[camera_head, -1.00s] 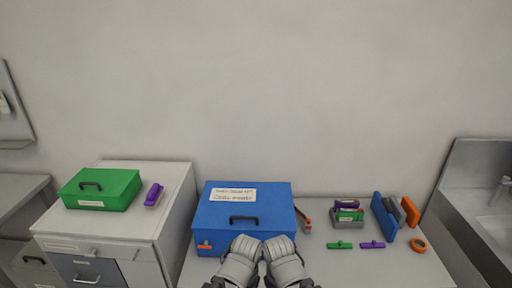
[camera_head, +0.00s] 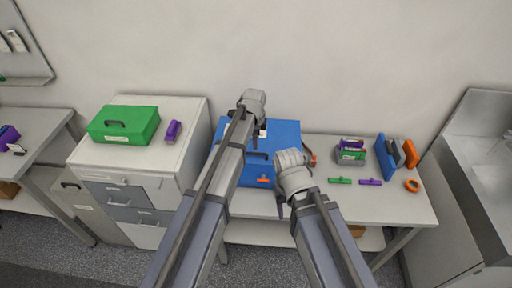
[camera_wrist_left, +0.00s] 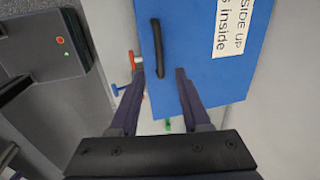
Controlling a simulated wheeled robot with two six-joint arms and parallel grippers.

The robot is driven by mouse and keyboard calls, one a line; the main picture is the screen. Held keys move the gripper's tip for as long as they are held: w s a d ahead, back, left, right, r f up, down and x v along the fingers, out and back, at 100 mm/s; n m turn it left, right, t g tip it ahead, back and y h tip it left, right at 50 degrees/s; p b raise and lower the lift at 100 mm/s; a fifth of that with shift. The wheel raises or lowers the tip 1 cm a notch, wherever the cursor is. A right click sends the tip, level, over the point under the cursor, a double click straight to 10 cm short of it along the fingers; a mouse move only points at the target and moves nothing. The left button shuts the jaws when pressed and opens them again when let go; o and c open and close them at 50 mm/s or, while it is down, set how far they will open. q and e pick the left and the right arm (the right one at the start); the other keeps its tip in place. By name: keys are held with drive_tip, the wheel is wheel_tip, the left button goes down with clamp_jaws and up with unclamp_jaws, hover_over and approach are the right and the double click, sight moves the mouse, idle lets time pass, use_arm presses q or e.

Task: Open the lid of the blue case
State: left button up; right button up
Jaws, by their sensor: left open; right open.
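The blue case (camera_head: 285,132) stands on the table with its lid shut, partly hidden by my arms. A dark handle (camera_head: 257,156) and an orange latch (camera_head: 263,180) show on it. My left gripper (camera_head: 260,136) is open over the case. In the left wrist view, the blue case (camera_wrist_left: 200,75) fills the upper middle, and the black handle (camera_wrist_left: 157,45) reaches down between the tips of my open left gripper (camera_wrist_left: 161,73); contact cannot be told. A white label (camera_wrist_left: 232,28) shows beside it. My right gripper (camera_head: 281,207) is open at the case's front right.
A green case (camera_head: 125,124) and a purple item (camera_head: 173,131) sit on the left cabinet. Right of the blue case stand a grey holder (camera_head: 350,157), blue and orange panels (camera_head: 386,156) and an orange ring (camera_head: 412,185). A sink (camera_head: 490,150) is at far right.

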sight(256, 154)
use_arm(q)
drive_tip(key=shift+f, duration=0.15)
drive_tip(key=f+b, duration=0.2)
drive_tip(key=w+f+b, duration=0.1)
drive_tip(key=f+b, duration=0.4)
drive_tip(key=shift+w+f+b, duration=0.25)
drive_tip(key=shift+b, duration=0.15)
drive_tip(key=shift+r, duration=0.1)
clamp_jaws()
idle(1.2)
